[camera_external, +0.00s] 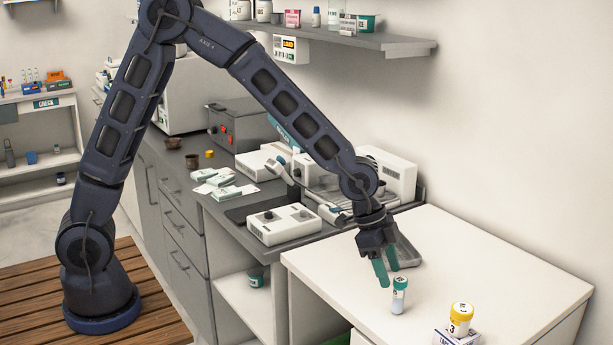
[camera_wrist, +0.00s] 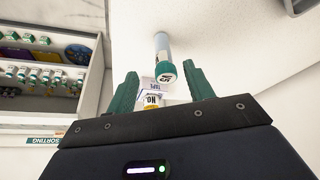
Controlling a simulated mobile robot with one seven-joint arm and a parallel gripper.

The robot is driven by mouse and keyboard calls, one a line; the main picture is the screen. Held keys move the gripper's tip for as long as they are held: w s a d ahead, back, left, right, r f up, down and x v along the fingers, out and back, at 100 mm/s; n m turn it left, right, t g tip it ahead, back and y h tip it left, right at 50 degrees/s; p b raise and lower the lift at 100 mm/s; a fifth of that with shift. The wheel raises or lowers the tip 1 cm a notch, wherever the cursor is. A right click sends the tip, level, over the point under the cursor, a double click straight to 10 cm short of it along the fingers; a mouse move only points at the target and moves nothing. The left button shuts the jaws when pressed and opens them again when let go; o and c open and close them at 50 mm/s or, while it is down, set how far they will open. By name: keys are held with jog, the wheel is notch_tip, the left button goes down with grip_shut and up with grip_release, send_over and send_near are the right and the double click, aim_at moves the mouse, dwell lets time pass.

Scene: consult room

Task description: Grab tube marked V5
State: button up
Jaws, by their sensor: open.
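A small clear tube (camera_external: 398,301) with a teal cap stands upright on the white table (camera_external: 500,272). In the wrist view the tube (camera_wrist: 162,45) shows its cap towards me, with dark marks that look like V5 upside down. My gripper (camera_external: 388,276) has green fingers and is open and empty. It is just above and left of the tube in the external view. In the wrist view the tube's cap appears between the fingertips of my gripper (camera_wrist: 161,69), closer to the right finger. I cannot tell how far beyond them it is.
A yellow-capped jar (camera_external: 460,320) sits on a small box (camera_external: 448,338) near the table's front, right of the tube. A grey tray (camera_external: 405,252) lies behind my gripper. White devices (camera_external: 283,224) crowd the counter to the left. The table's right side is clear.

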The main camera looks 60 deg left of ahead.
aim_at(403, 309)
jog(key=shift+w+x, duration=0.1)
jog(key=shift+x, duration=1.85)
jog(key=shift+w+x, duration=0.15)
jog(key=shift+x, duration=1.75)
jog(key=shift+a, duration=0.1)
jog(key=c, duration=1)
